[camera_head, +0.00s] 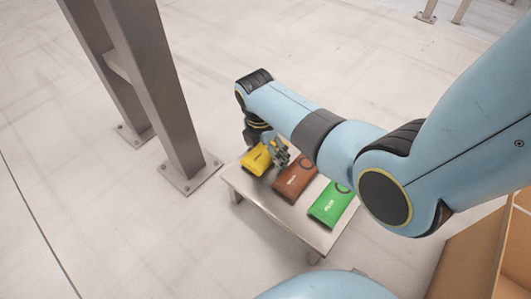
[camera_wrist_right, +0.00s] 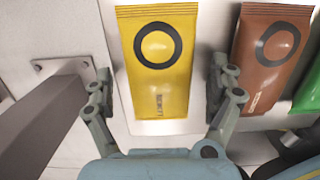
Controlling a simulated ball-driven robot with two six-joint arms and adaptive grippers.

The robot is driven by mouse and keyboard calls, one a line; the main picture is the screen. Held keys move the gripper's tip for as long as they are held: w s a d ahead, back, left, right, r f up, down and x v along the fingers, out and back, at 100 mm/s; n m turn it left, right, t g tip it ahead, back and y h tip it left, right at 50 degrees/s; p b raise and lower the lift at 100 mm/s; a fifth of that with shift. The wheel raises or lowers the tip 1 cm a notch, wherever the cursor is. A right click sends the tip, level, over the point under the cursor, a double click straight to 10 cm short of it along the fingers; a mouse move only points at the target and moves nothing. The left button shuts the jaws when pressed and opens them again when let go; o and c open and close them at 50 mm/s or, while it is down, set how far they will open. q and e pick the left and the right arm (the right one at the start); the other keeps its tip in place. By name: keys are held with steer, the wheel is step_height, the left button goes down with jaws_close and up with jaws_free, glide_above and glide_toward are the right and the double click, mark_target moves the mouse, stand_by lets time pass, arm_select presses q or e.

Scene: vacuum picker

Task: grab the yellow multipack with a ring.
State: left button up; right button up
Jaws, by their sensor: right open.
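The yellow multipack (camera_head: 256,161) lies on a low metal table, at the end nearest the steel post. In the right wrist view the yellow multipack (camera_wrist_right: 160,85) is a flat pouch with a dark ring (camera_wrist_right: 157,45) on its face and lettering below the ring. My right gripper (camera_head: 272,149) is above the pack in the head view and partly covers it. In the wrist view the right gripper (camera_wrist_right: 160,85) is open, with one finger at each side of the pack's lower half. I cannot tell whether the fingers touch it. My left gripper is not in view.
A brown pack (camera_head: 295,180) and a green pack (camera_head: 331,204) lie beside it on the low metal table (camera_head: 268,211). A steel post (camera_head: 165,100) stands left of the table. A wooden box (camera_head: 480,250) is at the lower right.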

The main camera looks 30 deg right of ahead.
steer(key=c, duration=1.4)
